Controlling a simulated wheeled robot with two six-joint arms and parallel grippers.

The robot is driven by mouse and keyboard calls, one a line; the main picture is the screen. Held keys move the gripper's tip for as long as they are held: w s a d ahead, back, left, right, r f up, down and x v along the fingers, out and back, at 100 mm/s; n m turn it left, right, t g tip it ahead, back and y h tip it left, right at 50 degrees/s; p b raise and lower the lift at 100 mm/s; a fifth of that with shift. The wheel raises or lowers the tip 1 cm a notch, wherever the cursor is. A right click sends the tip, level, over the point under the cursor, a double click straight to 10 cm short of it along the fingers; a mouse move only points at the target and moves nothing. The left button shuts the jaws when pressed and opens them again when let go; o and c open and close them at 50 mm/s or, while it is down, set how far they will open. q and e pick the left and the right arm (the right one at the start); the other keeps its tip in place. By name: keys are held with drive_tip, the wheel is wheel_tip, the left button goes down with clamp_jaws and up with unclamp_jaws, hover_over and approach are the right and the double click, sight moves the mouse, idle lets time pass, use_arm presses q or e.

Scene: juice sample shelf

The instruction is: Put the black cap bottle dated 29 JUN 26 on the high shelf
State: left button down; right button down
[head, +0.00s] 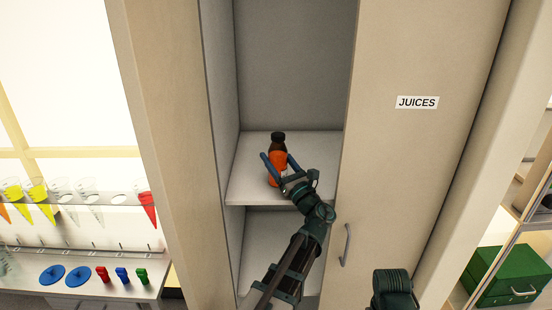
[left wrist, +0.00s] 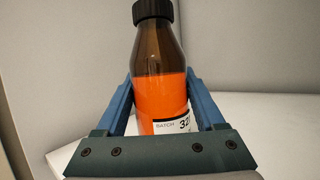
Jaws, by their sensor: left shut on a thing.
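A brown bottle (head: 278,161) with a black cap and an orange lower part is upright inside the cabinet, at the upper shelf (head: 316,150). My left gripper (head: 278,163) is shut on it, one blue finger on each side. The left wrist view shows the bottle (left wrist: 160,75) between the blue fingers (left wrist: 160,103). Its white label shows "BATCH" and "32", cut off by the gripper; no date is readable. Whether the bottle's base touches the shelf is hard to tell. My right gripper is out of view; a dark arm part shows at the bottom.
The cabinet door marked "JUICES" (head: 417,102) stands at the right. A lower shelf (head: 270,235) lies below the upper one. The upper shelf looks otherwise empty. A rack of coloured cones (head: 90,198) is at the left and a green box (head: 510,275) at the lower right.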

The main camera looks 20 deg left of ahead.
use_arm(q)
unclamp_jaws()
drive_tip(key=shift+f, duration=0.25)
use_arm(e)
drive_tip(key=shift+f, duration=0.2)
use_arm(q)
drive_tip(key=shift+s+d+f, duration=0.1)
drive_tip(key=s+d+f+b, duration=0.3)
drive_tip(key=shift+s, duration=0.1)
drive_tip(key=d, duration=0.2)
drive_tip(key=s+d+f+b, duration=0.1)
drive_tip(key=d, duration=0.3)
drive_tip(key=shift+s+f+b, duration=0.3)
drive_tip(key=shift+s+b, duration=0.05)
drive_tip(key=shift+s, duration=0.05)
drive_tip(key=shift+s+d+f, duration=0.15)
drive_tip(key=shift+s, duration=0.1)
drive_tip(key=shift+s+d, duration=0.45)
drive_tip(key=shift+d, duration=0.3)
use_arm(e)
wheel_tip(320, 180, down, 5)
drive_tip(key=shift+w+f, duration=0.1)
